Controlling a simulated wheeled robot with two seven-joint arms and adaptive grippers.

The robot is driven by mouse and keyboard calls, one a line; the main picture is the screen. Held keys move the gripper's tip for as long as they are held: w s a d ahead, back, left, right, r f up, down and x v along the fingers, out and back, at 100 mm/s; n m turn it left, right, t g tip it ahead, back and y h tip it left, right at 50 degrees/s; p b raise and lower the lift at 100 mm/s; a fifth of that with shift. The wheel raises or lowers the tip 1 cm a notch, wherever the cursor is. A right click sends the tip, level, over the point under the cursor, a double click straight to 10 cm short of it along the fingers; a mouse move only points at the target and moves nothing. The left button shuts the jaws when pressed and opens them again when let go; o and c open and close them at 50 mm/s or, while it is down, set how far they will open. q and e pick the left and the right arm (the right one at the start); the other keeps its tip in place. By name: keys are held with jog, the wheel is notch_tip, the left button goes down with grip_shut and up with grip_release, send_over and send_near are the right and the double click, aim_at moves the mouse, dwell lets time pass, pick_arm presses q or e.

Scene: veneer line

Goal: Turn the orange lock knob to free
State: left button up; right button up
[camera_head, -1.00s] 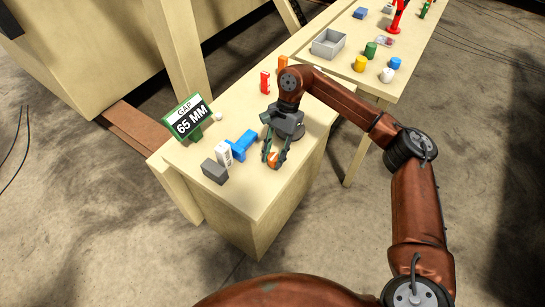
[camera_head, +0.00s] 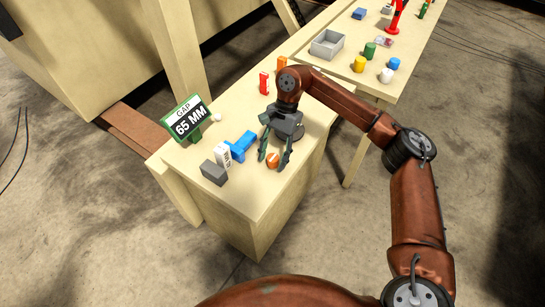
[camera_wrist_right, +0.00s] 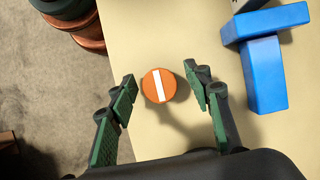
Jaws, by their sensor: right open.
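The orange lock knob (camera_head: 273,160) sits on the pale wooden bench. In the right wrist view the round knob (camera_wrist_right: 159,86) shows a white stripe across its top, running nearly upright in the picture with a slight tilt. My right gripper (camera_head: 273,158) is open, with one finger on each side of the knob. In the right wrist view its green-padded fingertips (camera_wrist_right: 160,82) stand apart from the knob, with a gap on both sides. The gripper holds nothing. My left gripper is not in view.
A blue T-shaped block (camera_head: 241,146), a white labelled block (camera_head: 223,154) and a grey block (camera_head: 214,173) stand left of the knob. A green sign (camera_head: 188,119) reads "GAP 65 MM". A red item (camera_head: 264,83) stands farther back. A grey bin (camera_head: 327,44) sits on the far table.

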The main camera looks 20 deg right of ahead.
jog(key=shift+r, duration=0.1)
jog(key=v, duration=1.1)
jog(key=shift+r, duration=0.4)
jog(key=shift+w, duration=0.15)
